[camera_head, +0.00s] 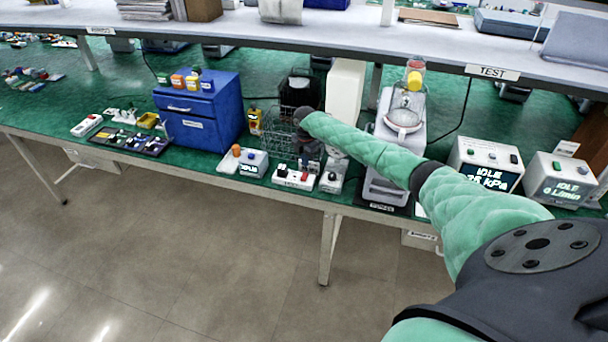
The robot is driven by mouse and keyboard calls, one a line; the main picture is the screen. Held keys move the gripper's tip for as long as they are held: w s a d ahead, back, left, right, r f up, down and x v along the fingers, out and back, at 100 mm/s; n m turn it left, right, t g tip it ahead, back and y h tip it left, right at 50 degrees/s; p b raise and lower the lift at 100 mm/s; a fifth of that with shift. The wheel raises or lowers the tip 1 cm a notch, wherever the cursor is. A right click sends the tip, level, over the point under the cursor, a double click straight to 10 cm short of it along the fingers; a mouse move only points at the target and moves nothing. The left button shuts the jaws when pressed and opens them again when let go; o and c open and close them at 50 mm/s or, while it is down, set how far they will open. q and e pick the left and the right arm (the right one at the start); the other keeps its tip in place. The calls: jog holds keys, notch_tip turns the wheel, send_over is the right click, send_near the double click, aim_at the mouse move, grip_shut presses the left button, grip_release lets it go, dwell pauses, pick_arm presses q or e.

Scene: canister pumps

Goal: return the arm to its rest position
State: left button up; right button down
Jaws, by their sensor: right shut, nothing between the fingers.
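My right arm in its green quilted sleeve (375,150) comes in from the lower right and reaches over the bench. Its dark wrist end is near the wire basket. My right gripper (306,163) hangs below the wrist, small and dark, just above or behind a white box with a red switch (296,177). It is shut and holds nothing. I cannot tell whether it touches the box. My left arm and gripper are not in view.
The green bench (165,163) holds a blue drawer cabinet (205,128), a wire basket (273,137), a clear canister device (402,113), and display boxes (487,165) at the right. A grey shelf (330,37) runs above. The floor in front is clear.

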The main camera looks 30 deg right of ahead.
jog(key=shift+r, duration=0.45)
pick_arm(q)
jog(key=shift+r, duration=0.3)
pick_arm(e)
jog(key=shift+a+f, duration=0.1)
